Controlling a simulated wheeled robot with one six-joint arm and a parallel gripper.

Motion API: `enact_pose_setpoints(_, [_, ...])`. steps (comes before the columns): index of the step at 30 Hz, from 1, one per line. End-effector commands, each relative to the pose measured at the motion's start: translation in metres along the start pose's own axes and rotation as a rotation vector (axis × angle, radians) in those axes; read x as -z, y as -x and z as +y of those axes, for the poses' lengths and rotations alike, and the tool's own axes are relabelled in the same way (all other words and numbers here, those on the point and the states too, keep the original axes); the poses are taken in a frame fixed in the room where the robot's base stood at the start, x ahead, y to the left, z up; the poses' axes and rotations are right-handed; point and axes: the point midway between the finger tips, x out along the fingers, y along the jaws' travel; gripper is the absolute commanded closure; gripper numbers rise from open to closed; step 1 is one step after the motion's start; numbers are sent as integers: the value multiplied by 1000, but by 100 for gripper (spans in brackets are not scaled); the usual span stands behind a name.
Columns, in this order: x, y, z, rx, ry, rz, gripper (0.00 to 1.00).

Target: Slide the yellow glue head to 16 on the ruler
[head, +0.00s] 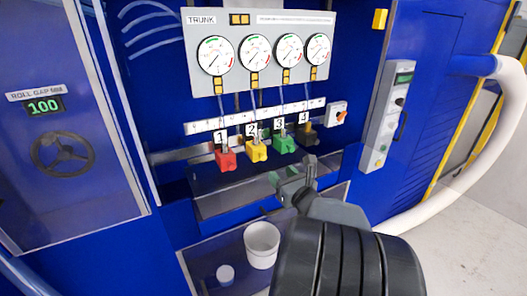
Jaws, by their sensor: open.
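The yellow glue head (256,152) carries label 2 and sits on a rail under the white ruler (205,125). It stands between the red head (226,160) and the green head (284,145). The ruler's numbers are too small to read. My gripper (303,168) is open and empty, in front of and below the green and black heads, to the right of the yellow one. It appears apart from the yellow head.
A black head (306,136) with label 4 is at the right of the rail. A gauge panel (262,86) marked TRUNK hangs above. A control box (386,120) is at right.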

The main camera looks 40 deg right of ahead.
Motion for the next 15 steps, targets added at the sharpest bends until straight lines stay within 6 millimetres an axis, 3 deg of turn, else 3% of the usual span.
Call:
enact_pose_setpoints(1, [-7,-7,2,-3,-6,8,50])
enact_pose_setpoints(8, [-6,-34,2,-3,-3,9,50])
enact_pose_setpoints(15, [0,-80,2,-4,3,4,50])
